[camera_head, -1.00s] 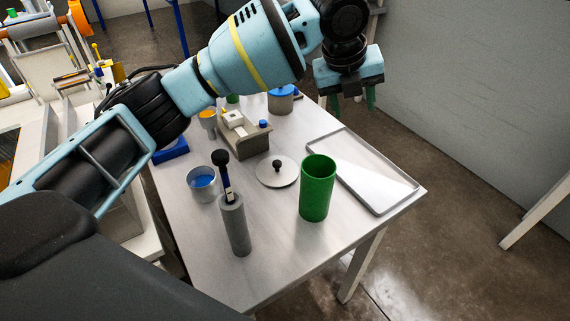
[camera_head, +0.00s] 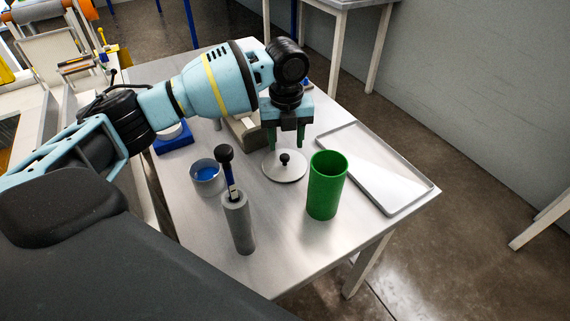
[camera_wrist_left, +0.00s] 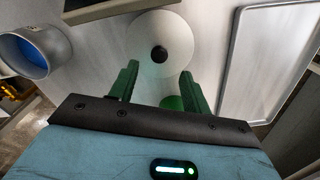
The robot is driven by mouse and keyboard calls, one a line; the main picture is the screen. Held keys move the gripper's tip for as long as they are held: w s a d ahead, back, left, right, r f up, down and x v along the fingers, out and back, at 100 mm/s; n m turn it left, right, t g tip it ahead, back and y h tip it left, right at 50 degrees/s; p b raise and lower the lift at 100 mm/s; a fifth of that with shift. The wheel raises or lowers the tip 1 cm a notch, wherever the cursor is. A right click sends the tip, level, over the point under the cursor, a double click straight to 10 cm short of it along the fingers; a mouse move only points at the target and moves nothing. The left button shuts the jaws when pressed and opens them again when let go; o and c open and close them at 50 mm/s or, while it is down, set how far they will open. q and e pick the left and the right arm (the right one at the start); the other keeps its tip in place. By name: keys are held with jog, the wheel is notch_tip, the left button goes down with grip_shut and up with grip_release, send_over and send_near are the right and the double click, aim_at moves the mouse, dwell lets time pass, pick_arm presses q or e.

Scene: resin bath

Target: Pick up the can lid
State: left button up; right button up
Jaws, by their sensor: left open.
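The can lid (camera_head: 284,168) is a round pale disc with a black knob, lying flat on the table. It also shows in the left wrist view (camera_wrist_left: 178,38), just beyond the fingertips. My left gripper (camera_head: 285,143) is open and empty, pointing down above the lid. Its two green fingers (camera_wrist_left: 158,75) are spread, with the knob lying between their lines and ahead of the tips. The fingers look apart from the knob. My right gripper is in neither view.
A green cylinder (camera_head: 326,186) stands close right of the lid. A grey holder (camera_head: 238,222) with a black-knobbed tool and a can with blue contents (camera_head: 206,176) stand left. A shallow tray (camera_head: 405,188) lies right. The front of the table (camera_head: 285,255) is clear.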

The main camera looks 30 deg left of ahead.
aim_at(285, 156)
pick_arm(q)
jog(key=shift+w+a+f, duration=0.1)
jog(key=shift+a+f, duration=0.05)
jog(key=shift+f, duration=1.15)
jog(key=shift+a+f, duration=0.1)
jog(key=shift+f, duration=1.15)
jog(key=shift+c, duration=0.5)
grip_shut()
